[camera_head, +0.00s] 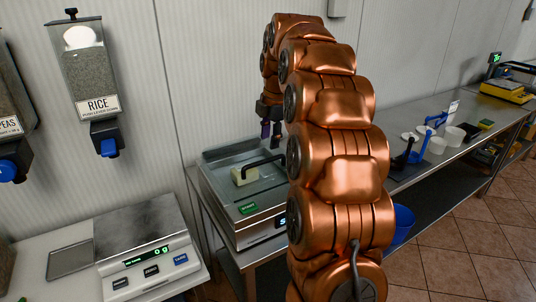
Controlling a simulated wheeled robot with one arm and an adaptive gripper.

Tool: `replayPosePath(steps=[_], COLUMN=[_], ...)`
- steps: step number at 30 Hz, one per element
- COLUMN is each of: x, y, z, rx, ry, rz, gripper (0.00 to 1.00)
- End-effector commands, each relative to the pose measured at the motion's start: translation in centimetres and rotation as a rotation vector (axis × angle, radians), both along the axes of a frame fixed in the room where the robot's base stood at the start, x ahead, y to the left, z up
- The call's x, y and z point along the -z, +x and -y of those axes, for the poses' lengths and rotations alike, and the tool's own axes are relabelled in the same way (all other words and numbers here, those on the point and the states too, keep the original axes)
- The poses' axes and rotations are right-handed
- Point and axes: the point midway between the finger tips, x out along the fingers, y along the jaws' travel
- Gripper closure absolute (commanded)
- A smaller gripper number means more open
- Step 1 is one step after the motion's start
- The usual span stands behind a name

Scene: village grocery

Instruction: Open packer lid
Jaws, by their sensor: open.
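The packer (225,205) is a grey metal box machine on the steel bench, left of my arm. A green button (248,209) and part of a lit display show on its front. A black bar handle (262,163) runs across its top. A pale cream block (243,177) shows at the top, beside the handle's left end; I cannot tell whether it is under a clear lid. My gripper (271,130) is open and empty, pointing down above the packer's back part, apart from the handle. My copper arm hides the packer's right side.
A scale (150,262) reading 0 and a flat metal tray (70,260) stand at the lower left. A rice dispenser (85,75) hangs on the wall. White cups (437,145) and a blue-handled tool (419,143) stand on the right bench. A blue bucket (403,222) is below.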

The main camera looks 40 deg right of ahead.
Motion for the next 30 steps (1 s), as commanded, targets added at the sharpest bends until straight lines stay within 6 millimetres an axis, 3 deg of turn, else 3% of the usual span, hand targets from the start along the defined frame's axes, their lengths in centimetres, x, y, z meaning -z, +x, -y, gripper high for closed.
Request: replayPosePath(steps=[18,30], x=[6.3,7.2], y=[1.1,1.3], z=[0.0,0.0], rx=[0.003,0.003], ry=[0.003,0.003], rz=[-0.006,-0.003], gripper=[0.60,0.60])
